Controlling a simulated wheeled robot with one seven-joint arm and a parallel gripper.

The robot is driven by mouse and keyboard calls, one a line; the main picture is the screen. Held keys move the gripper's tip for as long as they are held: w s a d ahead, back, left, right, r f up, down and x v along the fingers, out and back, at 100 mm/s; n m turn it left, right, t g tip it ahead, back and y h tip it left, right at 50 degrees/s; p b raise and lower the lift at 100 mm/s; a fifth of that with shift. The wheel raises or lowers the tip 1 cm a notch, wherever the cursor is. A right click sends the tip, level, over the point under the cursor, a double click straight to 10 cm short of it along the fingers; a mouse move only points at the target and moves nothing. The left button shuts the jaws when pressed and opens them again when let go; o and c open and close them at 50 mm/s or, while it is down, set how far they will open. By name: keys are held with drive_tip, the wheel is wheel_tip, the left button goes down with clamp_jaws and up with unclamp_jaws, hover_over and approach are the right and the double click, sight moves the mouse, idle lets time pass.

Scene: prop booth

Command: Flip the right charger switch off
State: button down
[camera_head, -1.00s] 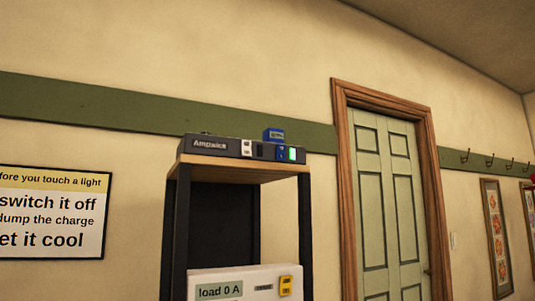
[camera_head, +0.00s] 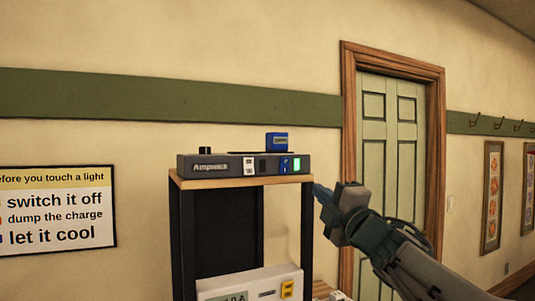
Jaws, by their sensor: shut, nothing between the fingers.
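The grey Ampwick charger (camera_head: 215,172) sits on top of a wooden-topped stand. Its front has a white switch (camera_head: 249,166) beside a dark lamp window. Farther right is a blue switch (camera_head: 285,165), the right one, beside a lit green lamp (camera_head: 297,164). The blue switch is too small for me to tell its tilt clearly. A blue block (camera_head: 276,142) stands on top of the charger, above the blue switch. My gripper (camera_head: 319,191) is shut and empty. It appears to the right of and below the charger's right end, apart from the switch in the picture.
The stand's wooden top (camera_head: 241,182) rests on dark posts. A white box with a yellow switch (camera_head: 287,289) sits lower in the stand. A warning sign (camera_head: 60,238) hangs at left. A green door (camera_head: 389,140) is behind my arm.

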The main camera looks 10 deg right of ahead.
sight(284, 161)
drive_tip(key=shift+a+r, duration=0.15)
drive_tip(key=shift+r, duration=0.1)
drive_tip(key=p+x, duration=0.5)
drive_tip(key=x, duration=0.7)
drive_tip(key=shift+w+a+r, duration=0.1)
drive_tip(key=shift+w+r, duration=0.1)
drive_tip(key=shift+r, duration=0.05)
drive_tip(key=shift+w+a+r, duration=0.15)
drive_tip(key=shift+w+a, duration=0.1)
drive_tip(key=shift+w, duration=0.4)
